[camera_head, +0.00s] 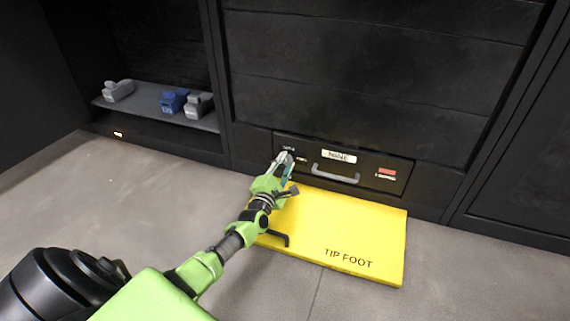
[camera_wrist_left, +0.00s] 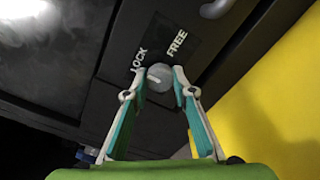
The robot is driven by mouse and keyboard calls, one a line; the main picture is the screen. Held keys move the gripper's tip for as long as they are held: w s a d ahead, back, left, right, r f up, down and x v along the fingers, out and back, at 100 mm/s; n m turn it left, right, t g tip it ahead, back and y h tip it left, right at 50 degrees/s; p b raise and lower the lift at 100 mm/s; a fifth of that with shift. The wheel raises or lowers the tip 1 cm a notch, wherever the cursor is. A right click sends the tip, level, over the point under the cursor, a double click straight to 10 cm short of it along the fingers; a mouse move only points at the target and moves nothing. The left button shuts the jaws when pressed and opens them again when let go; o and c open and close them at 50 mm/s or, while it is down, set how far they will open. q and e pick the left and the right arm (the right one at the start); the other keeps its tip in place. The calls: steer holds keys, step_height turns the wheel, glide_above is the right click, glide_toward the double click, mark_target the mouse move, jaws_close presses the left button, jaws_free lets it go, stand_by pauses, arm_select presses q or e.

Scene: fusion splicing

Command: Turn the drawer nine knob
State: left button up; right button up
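The drawer (camera_head: 374,172) is a black front low in the dark cabinet, with a grey bar handle (camera_head: 336,174), a white label and a red mark. Its round grey knob (camera_wrist_left: 159,76) shows in the left wrist view, beside the white words LOCK and FREE. A pale line on the knob points toward the LOCK side. My left gripper (camera_head: 287,158) is at the drawer's left end and hides the knob in the head view. In the wrist view its two fingertips (camera_wrist_left: 161,72) stand apart on either side of the knob; contact is not clear. My right gripper is not in view.
A yellow plate (camera_head: 345,235) marked TIP FOOT lies on the floor before the drawer, under my left forearm, with a black handle (camera_head: 272,237). A shelf (camera_head: 148,101) at left holds grey and blue blocks. Grey floor is clear at left.

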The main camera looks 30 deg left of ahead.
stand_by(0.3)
arm_select(q)
steer(key=m+p, duration=0.1)
steer(key=m, duration=0.3)
steer(key=shift+r, duration=0.1)
steer(key=m+p, duration=0.1)
steer(key=m, duration=0.3)
steer(key=m+p, duration=0.1)
steer(key=m, duration=0.4)
steer(key=shift+p, duration=0.35)
steer(key=m+p, duration=0.1)
steer(key=m, duration=0.3)
steer(key=shift+d+m, duration=0.1)
steer(key=shift+m, duration=0.3)
steer(key=o, duration=1.1)
steer(key=shift+r, duration=0.1)
